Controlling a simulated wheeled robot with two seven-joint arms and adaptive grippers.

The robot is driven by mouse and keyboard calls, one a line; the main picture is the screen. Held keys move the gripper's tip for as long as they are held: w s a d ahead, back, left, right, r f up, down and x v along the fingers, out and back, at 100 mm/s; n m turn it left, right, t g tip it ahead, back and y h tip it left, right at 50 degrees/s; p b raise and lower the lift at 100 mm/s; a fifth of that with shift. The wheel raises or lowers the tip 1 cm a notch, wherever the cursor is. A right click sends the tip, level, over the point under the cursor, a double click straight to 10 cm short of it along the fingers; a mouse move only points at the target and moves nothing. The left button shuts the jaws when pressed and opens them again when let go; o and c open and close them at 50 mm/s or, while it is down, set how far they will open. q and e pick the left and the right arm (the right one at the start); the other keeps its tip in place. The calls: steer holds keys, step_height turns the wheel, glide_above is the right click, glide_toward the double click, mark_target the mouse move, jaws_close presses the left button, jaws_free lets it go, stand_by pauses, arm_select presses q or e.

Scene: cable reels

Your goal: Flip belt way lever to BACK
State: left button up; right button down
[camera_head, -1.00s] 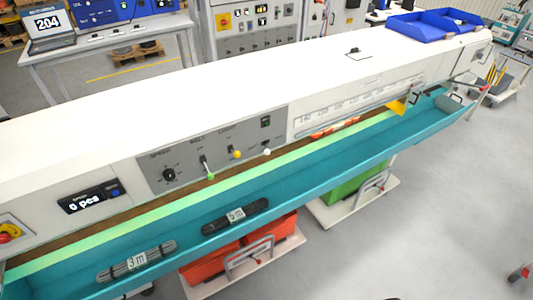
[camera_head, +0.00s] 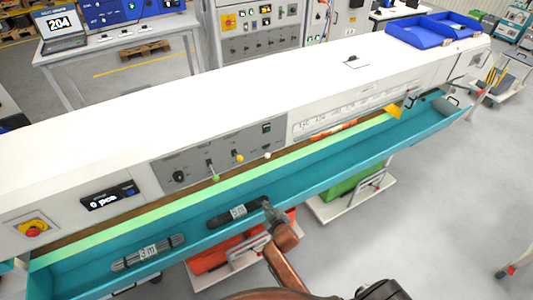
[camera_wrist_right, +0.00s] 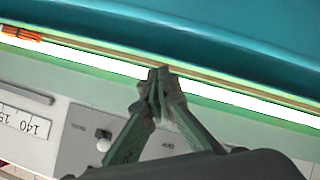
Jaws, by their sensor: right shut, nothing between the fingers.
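The grey control panel (camera_head: 222,152) on the long white machine carries a green-tipped lever (camera_head: 216,178), a yellow-tipped lever (camera_head: 239,158) and a white-tipped lever (camera_head: 268,155). The green-tipped lever's handle slopes downward. The labels are too small to tell which is the belt way lever. My right gripper (camera_head: 267,204) is shut and empty, in front of the panel over the teal trough. In the right wrist view its fingertips (camera_wrist_right: 158,74) meet, apart from a white knob (camera_wrist_right: 103,142) on the panel. The gripper hides part of the panel there. My left gripper is not in view.
The teal trough (camera_head: 330,170) runs along the machine's front and holds a 3 m bundle (camera_head: 148,253) and a 5 m bundle (camera_head: 235,213). A display (camera_head: 110,195) reads 0 pcs. A red stop button (camera_head: 33,232) is at the far left. Grey floor is open at right.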

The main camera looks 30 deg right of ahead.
steer(key=w+d+r+t+p, duration=0.1)
steer(key=r, duration=1)
steer(key=w+d+r+t+h+p, duration=0.1)
steer(key=w+r+t, duration=0.1)
steer(key=r, duration=0.9)
steer(key=shift+r+h, duration=0.3)
steer(key=shift+r, duration=0.1)
glide_above(266, 156)
steer(key=s+a, duration=0.2)
steer(key=a, duration=0.2)
steer(key=f, duration=0.2)
steer(key=d+f, duration=0.3)
steer(key=shift+w+f+p, duration=0.1)
steer(key=shift+f+p, duration=0.1)
steer(key=shift+p, duration=0.1)
